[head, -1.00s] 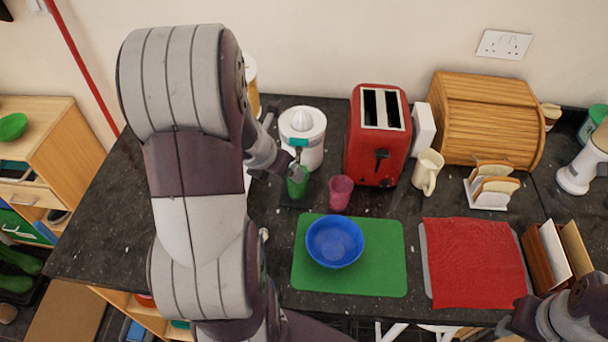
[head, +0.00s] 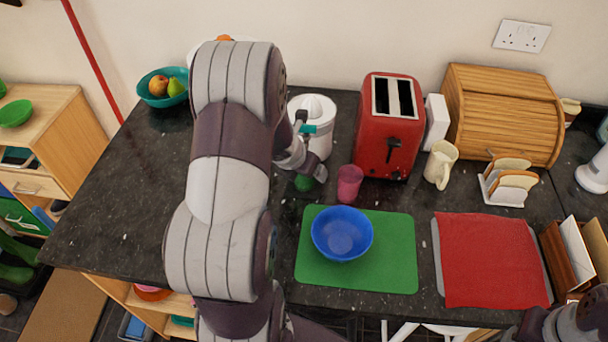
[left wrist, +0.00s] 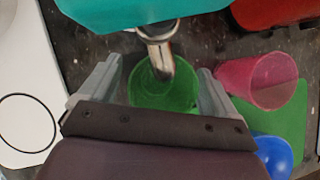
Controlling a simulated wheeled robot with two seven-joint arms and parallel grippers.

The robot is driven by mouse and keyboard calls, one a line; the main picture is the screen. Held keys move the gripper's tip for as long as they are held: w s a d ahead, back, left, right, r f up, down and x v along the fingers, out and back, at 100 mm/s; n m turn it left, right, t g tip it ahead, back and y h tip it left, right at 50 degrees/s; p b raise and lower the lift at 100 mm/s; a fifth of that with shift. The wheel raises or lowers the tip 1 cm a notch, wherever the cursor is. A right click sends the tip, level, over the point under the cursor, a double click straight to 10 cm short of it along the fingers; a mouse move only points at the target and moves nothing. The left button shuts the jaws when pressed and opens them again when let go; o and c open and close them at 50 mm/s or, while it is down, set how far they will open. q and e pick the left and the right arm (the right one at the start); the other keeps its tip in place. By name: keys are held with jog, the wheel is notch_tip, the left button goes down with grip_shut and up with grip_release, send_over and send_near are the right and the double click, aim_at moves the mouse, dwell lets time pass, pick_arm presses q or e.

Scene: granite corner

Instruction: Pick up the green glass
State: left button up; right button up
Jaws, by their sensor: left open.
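The green glass (head: 304,183) stands on the dark worktop in front of the white juicer (head: 314,138), mostly hidden by my left gripper (head: 313,172) in the head view. In the left wrist view the green glass (left wrist: 165,95) lies between the two fingers of my left gripper (left wrist: 158,70). The fingers are open, one on each side of it; whether they touch it is hard to tell. The juicer's metal spout (left wrist: 158,55) overlaps the glass's mouth. Only part of my right arm shows at the lower right of the head view; its gripper is out of sight.
A pink glass (head: 349,184) stands close to the right of the green one. A blue bowl (head: 342,234) sits on a green mat (head: 395,270) in front. The red toaster (head: 389,140) stands to the right. The worktop's left side has clear room.

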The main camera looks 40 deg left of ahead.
pick_arm(q)
jog(key=shift+s+d+r, duration=0.15)
jog(key=c, duration=1.1)
jog(key=shift+r, duration=0.1)
